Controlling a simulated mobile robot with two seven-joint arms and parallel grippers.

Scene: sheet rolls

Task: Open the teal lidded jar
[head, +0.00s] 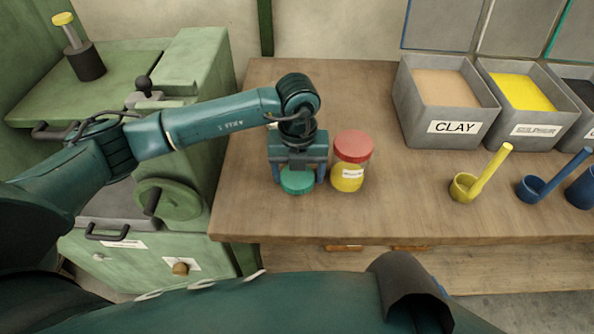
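The teal lidded jar (297,182) stands near the front left of the wooden table. Its round teal lid shows just under my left gripper (298,175), and the gripper hides much of the rest. My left gripper points down over the jar, with one finger on each side of the lid. I cannot tell whether the fingers press on it or stand just clear. My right gripper is not in view.
A red-lidded yellow jar (352,162) stands close to the right of the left gripper. Grey bins of clay (448,128) and yellow powder (535,132) stand at the back right. A yellow scoop (466,188) and a blue scoop (533,190) lie in front. The middle table is clear.

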